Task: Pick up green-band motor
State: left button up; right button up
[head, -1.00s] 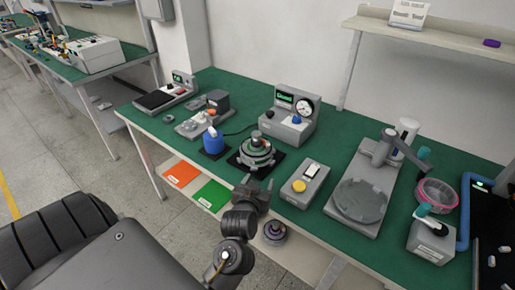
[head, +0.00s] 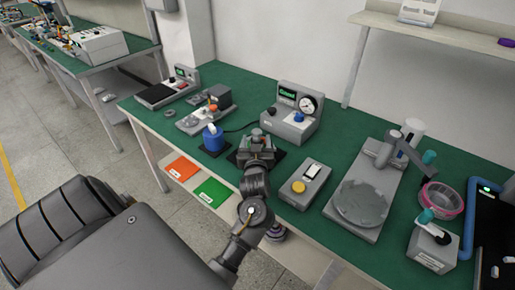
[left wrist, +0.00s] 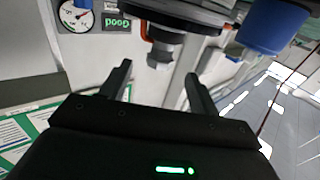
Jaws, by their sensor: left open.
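The motor stands on a dark pad (head: 236,158) at the table's front middle. In the head view my left gripper (head: 257,140) is over it and hides most of it. In the left wrist view the motor's round grey underside or rim (left wrist: 185,12) and a short stub shaft (left wrist: 163,48) show just beyond the fingertips. My left gripper (left wrist: 158,82) is open, a finger on each side of the stub's line, with nothing between the fingers. I cannot make out a green band now. My right gripper is not in view.
A gauge tester (head: 292,115) reading "Good" stands behind the motor, a blue-capped item (head: 213,138) to its left. A yellow-button box (head: 305,187) and a fixture with a round plate (head: 362,203) are to the right. Orange (head: 183,168) and green (head: 212,192) cards lie below the front edge.

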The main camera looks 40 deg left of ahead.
aim_at(257, 135)
pick_arm(q)
jog(key=shift+w+r, duration=0.1)
jog(key=p+x, duration=0.1)
jog(key=x, duration=0.4)
jog(key=shift+c, duration=0.4)
grip_shut()
jog(key=shift+r, duration=0.1)
